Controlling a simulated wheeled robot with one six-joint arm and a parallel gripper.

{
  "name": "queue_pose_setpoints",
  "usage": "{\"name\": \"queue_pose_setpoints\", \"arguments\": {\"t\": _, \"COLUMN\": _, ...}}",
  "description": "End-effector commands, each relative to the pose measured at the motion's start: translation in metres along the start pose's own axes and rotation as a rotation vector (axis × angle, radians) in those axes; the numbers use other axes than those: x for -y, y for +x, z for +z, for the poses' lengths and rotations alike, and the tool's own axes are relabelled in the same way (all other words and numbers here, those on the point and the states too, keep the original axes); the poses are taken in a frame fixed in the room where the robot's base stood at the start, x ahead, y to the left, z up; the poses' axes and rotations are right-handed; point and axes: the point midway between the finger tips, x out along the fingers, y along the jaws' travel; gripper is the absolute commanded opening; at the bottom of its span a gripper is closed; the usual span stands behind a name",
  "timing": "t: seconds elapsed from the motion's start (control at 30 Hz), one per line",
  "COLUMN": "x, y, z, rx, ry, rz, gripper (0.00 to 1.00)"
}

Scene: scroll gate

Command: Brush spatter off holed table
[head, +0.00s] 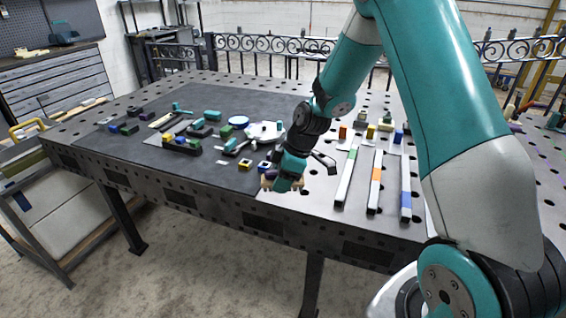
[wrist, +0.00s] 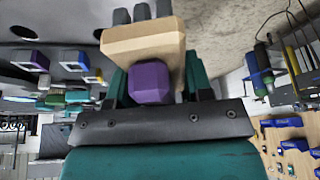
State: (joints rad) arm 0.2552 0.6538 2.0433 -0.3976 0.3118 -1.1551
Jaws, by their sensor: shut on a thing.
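My gripper (head: 284,184) is at the front edge of the holed table (head: 150,169), near its middle. In the wrist view my gripper (wrist: 151,90) is shut on a brush (wrist: 145,40) with a pale wooden block, a purple grip and dark grey bristle tufts. In the head view the pale block shows on both sides of the gripper, close to the surface. I cannot make out spatter clearly in either view.
A dark mat (head: 100,140) covers the table's left part, with several small coloured blocks and a round light plate (head: 266,131). Three long bars with green, orange (head: 375,182) and blue parts lie to the right. An ornate railing (head: 270,45) runs behind.

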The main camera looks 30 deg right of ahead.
Motion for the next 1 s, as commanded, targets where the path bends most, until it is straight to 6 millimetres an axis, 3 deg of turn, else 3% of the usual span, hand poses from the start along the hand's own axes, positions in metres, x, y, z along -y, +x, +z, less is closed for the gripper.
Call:
{"name": "queue_pose_setpoints", "arguments": {"t": 0.3, "x": 0.002, "y": -0.025, "z": -0.017, "rx": 0.000, "ry": -0.011, "rz": -0.003, "gripper": 0.21}}
{"name": "queue_pose_setpoints", "arguments": {"t": 1.0, "x": 0.002, "y": -0.025, "z": -0.017, "rx": 0.000, "ry": -0.010, "rz": -0.004, "gripper": 0.21}}
